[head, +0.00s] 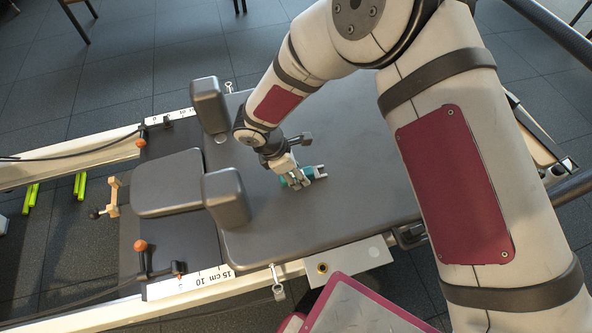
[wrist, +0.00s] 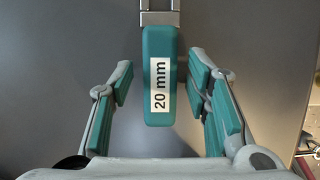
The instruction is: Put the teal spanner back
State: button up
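The teal spanner (wrist: 159,60) lies on the dark grey padded carriage (head: 350,130). In the wrist view its teal handle carries a white "20 mm" label, and its grey metal shank runs out of the top edge. My gripper (wrist: 160,78) is open, with one teal-padded finger on each side of the handle. In the head view my gripper (head: 292,178) is low over the carriage and hides part of the spanner (head: 313,174).
Two upright shoulder pads (head: 227,198) and a headrest (head: 168,183) stand left of my gripper. A grey plate with a brass-ringed hole (head: 348,262) is on the near rail. A maroon-edged panel (head: 355,310) is in front. The carriage around the spanner is clear.

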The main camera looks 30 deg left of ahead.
jog(key=p+v, duration=0.3)
jog(key=v, duration=0.9)
jog(key=w+d+r+m+h, duration=0.1)
jog(key=w+d+r+m, duration=0.5)
jog(key=d+r, duration=0.5)
jog(key=w+d+r+m+g+h, duration=0.15)
jog(key=d+r+m, duration=0.45)
jog(key=d+r, duration=0.85)
jog(key=s+d+r+m+g+y, duration=0.1)
jog(key=s+d+r+m, duration=0.25)
jog(key=d, duration=0.35)
jog(key=s+d+r+m+y, duration=0.15)
jog(key=s+d+m, duration=0.25)
jog(key=d, duration=0.4)
jog(key=s+d+m+y, duration=0.1)
jog(key=s+m, duration=0.3)
jog(key=s, duration=0.4)
jog(key=s+d+m+y, duration=0.1)
jog(key=s+d+m, duration=0.3)
jog(key=s, duration=0.4)
jog(key=shift+y, duration=0.4)
